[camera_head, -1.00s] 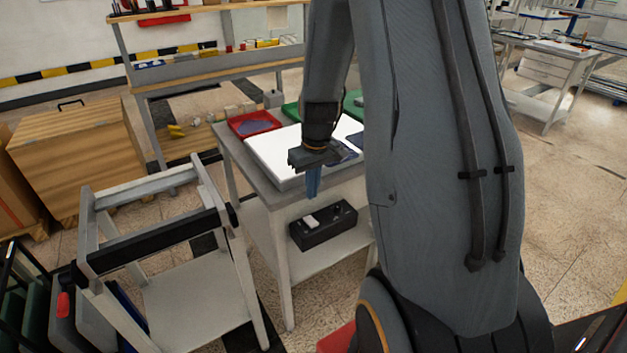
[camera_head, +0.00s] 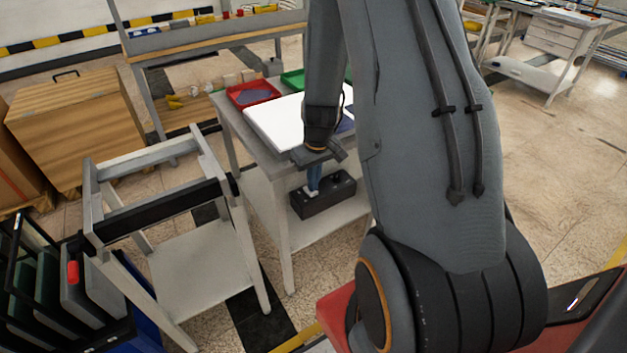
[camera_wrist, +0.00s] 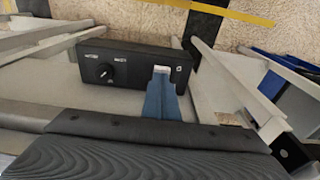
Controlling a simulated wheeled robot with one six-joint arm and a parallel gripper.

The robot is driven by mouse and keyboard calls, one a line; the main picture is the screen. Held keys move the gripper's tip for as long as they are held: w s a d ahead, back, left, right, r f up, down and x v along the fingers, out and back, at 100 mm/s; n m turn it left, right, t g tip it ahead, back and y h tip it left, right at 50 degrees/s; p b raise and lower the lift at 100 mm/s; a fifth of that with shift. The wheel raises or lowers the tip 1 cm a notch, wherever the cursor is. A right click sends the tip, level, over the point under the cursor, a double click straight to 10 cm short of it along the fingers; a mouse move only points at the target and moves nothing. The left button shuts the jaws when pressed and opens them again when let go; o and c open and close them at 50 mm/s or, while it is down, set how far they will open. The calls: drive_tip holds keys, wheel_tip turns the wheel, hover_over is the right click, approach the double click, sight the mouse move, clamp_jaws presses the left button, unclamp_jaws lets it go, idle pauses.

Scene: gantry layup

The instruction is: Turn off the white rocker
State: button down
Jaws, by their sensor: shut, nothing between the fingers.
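The black control box (camera_head: 326,201) sits on the lower shelf of the grey table. In the wrist view the box (camera_wrist: 130,68) shows a round knob (camera_wrist: 104,72) on its left and the white rocker (camera_wrist: 161,70) toward its right. My gripper (camera_head: 313,188) points down with its blue fingers shut and empty. In the wrist view the fingertips (camera_wrist: 161,78) are right at the rocker and cover part of it. I cannot tell whether they touch it or which way the rocker is tilted.
The table top (camera_head: 232,120) above the box holds a white panel (camera_head: 272,124) and a red tray (camera_head: 252,93). A grey trolley frame (camera_head: 160,210) stands to the left. A wooden crate (camera_head: 75,140) is further left. Open floor lies at the right.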

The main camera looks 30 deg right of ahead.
drive_tip(key=shift+s+d+f+b, duration=0.2)
drive_tip(key=shift+s+f+b, duration=0.2)
drive_tip(key=shift+f, duration=0.15)
drive_tip(key=shift+s+a+r, duration=0.1)
drive_tip(key=shift+s+a, duration=0.05)
drive_tip(key=shift+w+a, duration=0.2)
drive_tip(key=shift+a, duration=0.1)
drive_tip(key=shift+d, duration=0.25)
drive_tip(key=shift+w+r+p, duration=0.2)
drive_tip(key=shift+w+p, duration=0.1)
drive_tip(key=shift+w, duration=0.4)
